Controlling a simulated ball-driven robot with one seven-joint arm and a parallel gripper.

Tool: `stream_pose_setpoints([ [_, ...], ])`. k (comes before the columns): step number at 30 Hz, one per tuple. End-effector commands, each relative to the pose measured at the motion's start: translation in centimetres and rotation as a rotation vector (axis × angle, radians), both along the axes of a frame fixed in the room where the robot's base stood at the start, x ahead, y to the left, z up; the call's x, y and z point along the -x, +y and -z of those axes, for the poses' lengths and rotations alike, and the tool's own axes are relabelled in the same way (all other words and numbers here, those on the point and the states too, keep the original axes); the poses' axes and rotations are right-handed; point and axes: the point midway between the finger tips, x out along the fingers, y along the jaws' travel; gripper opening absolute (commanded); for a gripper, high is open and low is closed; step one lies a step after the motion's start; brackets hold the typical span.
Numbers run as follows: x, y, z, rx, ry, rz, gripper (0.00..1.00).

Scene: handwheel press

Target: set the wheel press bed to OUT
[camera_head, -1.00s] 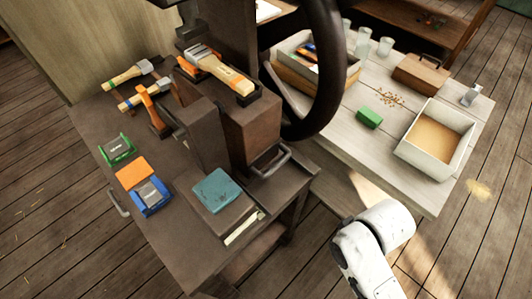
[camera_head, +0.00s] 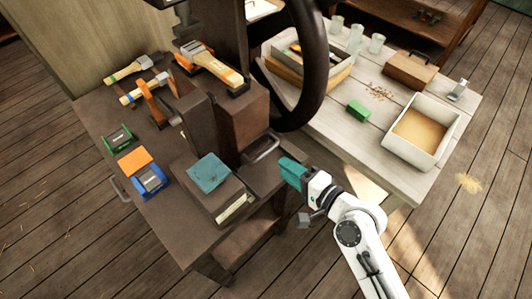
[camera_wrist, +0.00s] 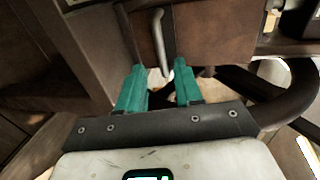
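The wheel press (camera_head: 225,105) is a dark brown body on the dark bench. Its big dark handwheel (camera_head: 317,70) rises on the right side. A grey bar handle (camera_head: 262,149) is at the press's lower front, on what looks like the bed. The handle also shows in the wrist view (camera_wrist: 160,42), upright in the picture, ahead of and between my fingertips. My gripper (camera_head: 284,169) has teal fingers and is just right of and below the handle. In the wrist view my gripper (camera_wrist: 159,68) is open, its fingers apart and nothing visibly held.
A teal block (camera_head: 208,173) lies on a dark box left of my gripper. Tools with wooden handles, a brush (camera_head: 212,65) and coloured cases (camera_head: 150,179) occupy the bench. The pale table (camera_head: 350,140) at right holds a sand-filled tray (camera_head: 420,132) and a green block (camera_head: 358,110).

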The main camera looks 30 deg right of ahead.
Motion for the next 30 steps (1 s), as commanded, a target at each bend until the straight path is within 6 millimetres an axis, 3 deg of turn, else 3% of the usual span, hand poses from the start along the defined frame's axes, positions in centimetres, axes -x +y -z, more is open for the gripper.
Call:
stream_pose_setpoints([
  [9,-5.5,1.8,1.0,0.002,-0.001,-0.003,0.35],
  [15,-7.7,2.6,1.6,0.004,0.000,-0.003,0.35],
  [28,-8.5,2.8,1.9,0.004,0.001,-0.003,0.35],
  [30,-8.5,2.8,1.9,0.004,0.001,-0.003,0.28],
])
